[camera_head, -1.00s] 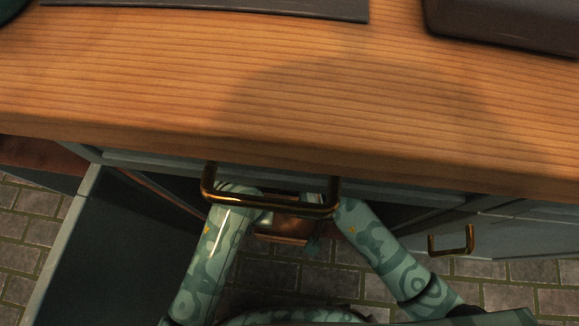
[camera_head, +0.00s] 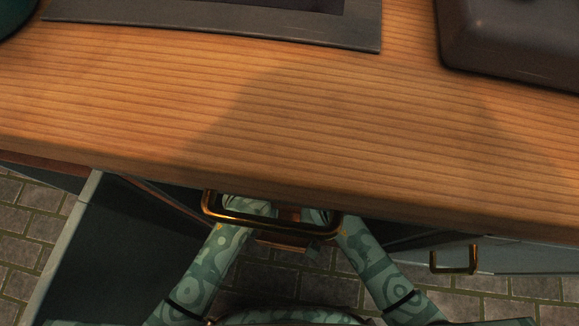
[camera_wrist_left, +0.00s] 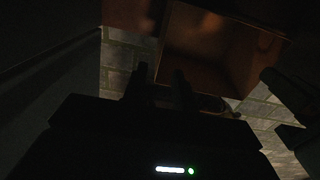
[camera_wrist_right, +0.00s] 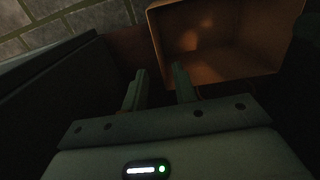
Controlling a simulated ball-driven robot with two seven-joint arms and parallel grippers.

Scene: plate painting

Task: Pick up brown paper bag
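The brown paper bag shows as an open-topped brown box shape in the right wrist view (camera_wrist_right: 225,45) and, dimly, in the left wrist view (camera_wrist_left: 222,50). In the head view a bit of brown (camera_head: 283,238) shows below the counter between my arms. My left gripper (camera_wrist_left: 160,72) is open, its fingers on either side of the line of the bag's near left edge. My right gripper (camera_wrist_right: 159,72) is open, one finger before the bag and one beside it. Contact cannot be told. In the head view the counter and a handle hide both grippers.
A wooden counter (camera_head: 300,125) overhangs my arms, with a brass handle (camera_head: 270,222) just above them. A dark open cabinet door (camera_head: 110,250) stands at the left. Another brass handle (camera_head: 455,260) is at the right. Stone floor (camera_head: 40,225) lies below.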

